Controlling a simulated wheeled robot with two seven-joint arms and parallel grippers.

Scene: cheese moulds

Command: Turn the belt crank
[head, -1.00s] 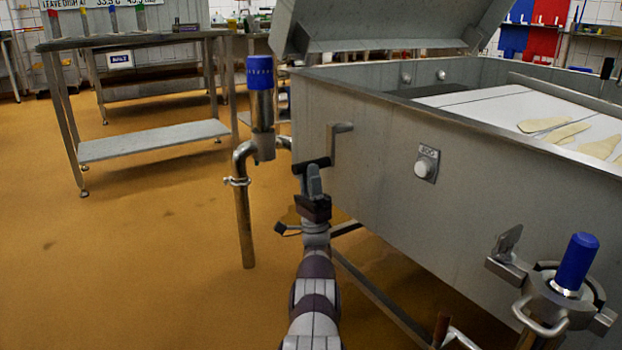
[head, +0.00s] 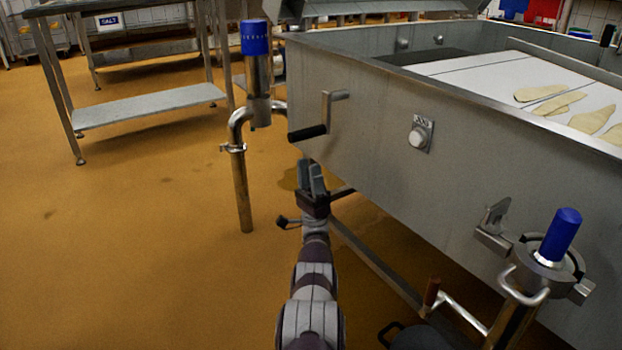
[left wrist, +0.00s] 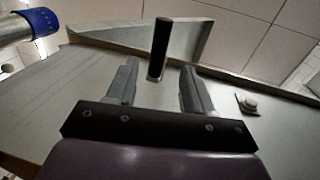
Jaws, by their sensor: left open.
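The belt crank (head: 325,115) is a grey metal arm on the end wall of the steel vat, with a black handle (head: 307,133) sticking out at its lower end. My left gripper (head: 311,176) is open and empty, a little below the handle and apart from it. In the left wrist view the black handle (left wrist: 160,50) shows ahead, between and beyond the two fingertips (left wrist: 158,80). My right gripper is in neither view.
The steel vat (head: 380,145) holds a white belt with pale flat pieces. A round button (head: 418,137) sits right of the crank. A blue-capped pipe (head: 254,60) stands left of the gripper, and a blue-capped valve (head: 560,238) is at the right. A steel table (head: 150,105) stands behind.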

